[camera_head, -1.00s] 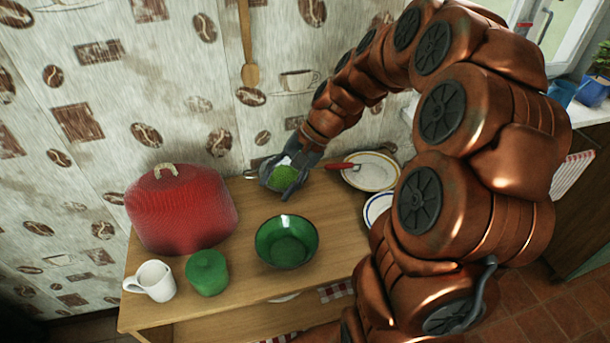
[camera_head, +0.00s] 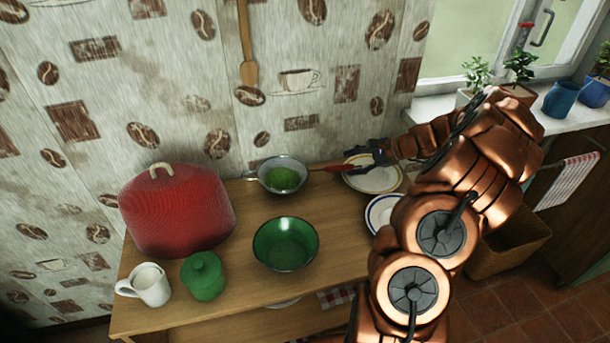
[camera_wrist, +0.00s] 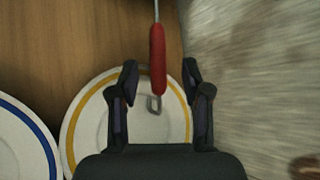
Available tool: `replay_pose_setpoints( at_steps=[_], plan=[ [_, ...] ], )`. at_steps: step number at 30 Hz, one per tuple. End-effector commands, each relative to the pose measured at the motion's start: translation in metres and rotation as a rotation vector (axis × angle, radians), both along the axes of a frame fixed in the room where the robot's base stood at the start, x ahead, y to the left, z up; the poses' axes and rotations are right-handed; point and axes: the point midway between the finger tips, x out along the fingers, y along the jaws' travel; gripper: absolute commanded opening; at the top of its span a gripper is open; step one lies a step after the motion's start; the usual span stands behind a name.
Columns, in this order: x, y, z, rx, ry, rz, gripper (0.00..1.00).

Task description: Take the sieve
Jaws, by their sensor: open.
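The sieve (camera_head: 283,162) is a round metal strainer with green stuff in its bowl, at the back of the table by the wall. Its red handle (camera_head: 331,168) points right, over the yellow-rimmed plate. In the wrist view the red handle (camera_wrist: 157,58) comes in from the top, and its end loop lies between the finger tips. My gripper (camera_head: 374,157) is open at the handle's end, above the plate; in the wrist view its fingers (camera_wrist: 160,75) stand on either side of the handle, with gaps to it.
The yellow-rimmed plate (camera_head: 385,181) and blue-rimmed plate (camera_head: 376,221) lie at the right. A green bowl (camera_head: 286,258), green lidded pot (camera_head: 204,280), white mug (camera_head: 151,291) and red cover (camera_head: 180,215) stand on the wooden table (camera_head: 240,285). The patterned wall is close behind the sieve.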

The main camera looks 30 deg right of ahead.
Motion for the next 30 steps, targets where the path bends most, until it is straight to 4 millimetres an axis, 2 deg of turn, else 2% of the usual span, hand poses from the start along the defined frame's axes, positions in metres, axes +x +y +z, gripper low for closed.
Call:
replay_pose_setpoints(
  at_steps=[11, 19, 28, 30],
  plan=[
    [0.018, 0.019, -0.015, 0.002, 0.001, 0.005, 0.48],
    [0.038, 0.042, -0.035, 0.003, 0.002, 0.006, 0.48],
    [0.043, 0.044, -0.04, 0.0, 0.0, 0.003, 0.48],
    [0.043, 0.044, -0.04, 0.0, 0.0, 0.003, 0.41]
  ],
)
